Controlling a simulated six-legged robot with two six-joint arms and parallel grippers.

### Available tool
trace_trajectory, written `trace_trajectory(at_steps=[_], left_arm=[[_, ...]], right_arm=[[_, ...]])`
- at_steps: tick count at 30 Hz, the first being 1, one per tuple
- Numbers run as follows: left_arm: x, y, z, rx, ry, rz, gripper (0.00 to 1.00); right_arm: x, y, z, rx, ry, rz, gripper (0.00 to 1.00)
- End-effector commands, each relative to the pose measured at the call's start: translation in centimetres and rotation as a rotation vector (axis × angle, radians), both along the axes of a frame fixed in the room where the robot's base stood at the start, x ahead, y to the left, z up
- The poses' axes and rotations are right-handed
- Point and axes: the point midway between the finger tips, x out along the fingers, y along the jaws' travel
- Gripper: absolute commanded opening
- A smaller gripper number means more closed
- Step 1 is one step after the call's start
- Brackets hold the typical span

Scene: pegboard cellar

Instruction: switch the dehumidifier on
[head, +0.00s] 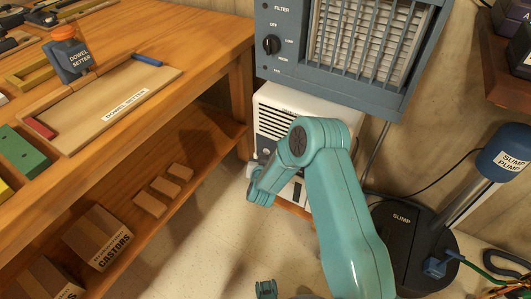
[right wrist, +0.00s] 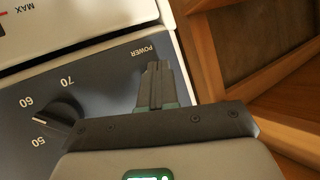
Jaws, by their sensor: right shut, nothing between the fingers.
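The dehumidifier (head: 282,101) is a white box with a dark grille, low on the floor below the blue-grey filter unit. My right arm covers much of its front in the head view. In the right wrist view its dark control panel (right wrist: 95,82) appears upside down, with a round dial (right wrist: 57,117) marked 50, 60 and 70. My right gripper (right wrist: 157,68) is shut and empty, its fingertips at the panel just beside the POWER label (right wrist: 142,50). The fingers hide the power switch, and I cannot tell its position or whether they touch it.
The filter unit (head: 268,75) with a knob hangs just above the dehumidifier. A wooden workbench (head: 205,35) with a lower shelf stands close on the left. A black sump base (head: 395,219) with a pump and cables is on the right. Bare floor (head: 215,240) lies in front.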

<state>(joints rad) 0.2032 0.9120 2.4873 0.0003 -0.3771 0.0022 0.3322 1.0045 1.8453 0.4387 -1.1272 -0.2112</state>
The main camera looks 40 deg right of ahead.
Motion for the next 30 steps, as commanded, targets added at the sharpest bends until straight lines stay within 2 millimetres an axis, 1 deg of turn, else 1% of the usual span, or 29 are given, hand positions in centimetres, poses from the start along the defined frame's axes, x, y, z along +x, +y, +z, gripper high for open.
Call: trace_trajectory(at_steps=[15,24,30], left_arm=[[0.0,0.0,-0.1,0.000,0.000,0.000,0.68],[0.0,0.0,0.0,0.000,0.000,0.000,0.68],[0.0,0.0,0.0,0.000,0.000,0.000,0.68]], right_arm=[[0.1,-0.2,0.0,-0.001,-0.001,0.000,0.00],[-0.3,0.7,0.0,0.000,0.000,-0.001,0.00],[-0.4,0.8,0.0,0.000,0.000,-0.001,0.00]])
